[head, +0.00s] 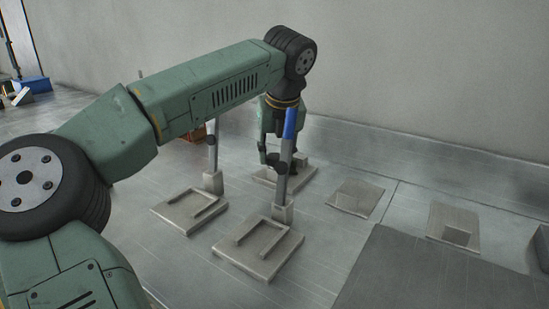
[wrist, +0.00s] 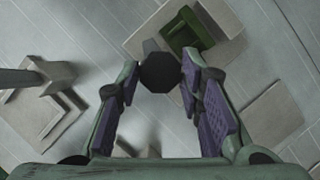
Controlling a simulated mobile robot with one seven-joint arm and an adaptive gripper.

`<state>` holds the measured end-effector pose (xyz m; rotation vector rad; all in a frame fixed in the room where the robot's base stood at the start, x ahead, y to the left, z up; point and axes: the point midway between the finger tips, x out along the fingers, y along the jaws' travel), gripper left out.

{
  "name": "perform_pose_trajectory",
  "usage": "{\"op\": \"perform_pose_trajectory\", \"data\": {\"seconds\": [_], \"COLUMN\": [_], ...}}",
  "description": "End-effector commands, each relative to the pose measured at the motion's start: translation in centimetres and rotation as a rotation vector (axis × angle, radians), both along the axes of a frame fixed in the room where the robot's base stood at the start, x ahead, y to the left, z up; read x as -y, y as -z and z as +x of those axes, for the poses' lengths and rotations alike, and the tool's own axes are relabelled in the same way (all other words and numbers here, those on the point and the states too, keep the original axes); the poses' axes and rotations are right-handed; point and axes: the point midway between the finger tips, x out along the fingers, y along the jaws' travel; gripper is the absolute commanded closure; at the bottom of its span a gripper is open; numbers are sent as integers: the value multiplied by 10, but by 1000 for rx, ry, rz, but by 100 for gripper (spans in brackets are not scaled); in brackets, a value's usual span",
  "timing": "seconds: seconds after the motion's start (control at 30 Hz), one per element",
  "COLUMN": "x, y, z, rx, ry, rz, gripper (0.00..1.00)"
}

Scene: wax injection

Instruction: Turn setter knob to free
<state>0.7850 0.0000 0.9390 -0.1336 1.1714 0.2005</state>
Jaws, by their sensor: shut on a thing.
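A dark, many-sided knob (wrist: 161,72) sits between the two purple-padded fingers of my gripper (wrist: 159,78) in the wrist view. My gripper is shut on it near the fingertips. In the head view my gripper (head: 275,157) points down at the far stand (head: 298,178), partly hidden behind the blue-topped post (head: 289,140). The knob's markings and setting cannot be read.
A front stand (head: 260,262) carries the blue-topped post, close in front of my gripper. A left stand (head: 190,216) carries a grey post (head: 212,155). Low plates (head: 354,199) lie right on the floor. A dark green block (wrist: 186,30) lies beyond the knob.

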Motion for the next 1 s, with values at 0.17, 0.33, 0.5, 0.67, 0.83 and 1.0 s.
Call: {"op": "perform_pose_trajectory", "data": {"seconds": [0.17,0.33,0.5,0.67,0.83,1.0], "x": [2,3,3,3,3,3], "y": [0,0,0,1,1,1], "z": [0,0,0,1,1,1], "rx": [-3,-4,-3,-4,-4,-4], "ry": [-142,-249,-322,-362,-377,-378], "rz": [1,-1,0,-1,-1,-1], "gripper": [94,94,94,94,94,94]}}
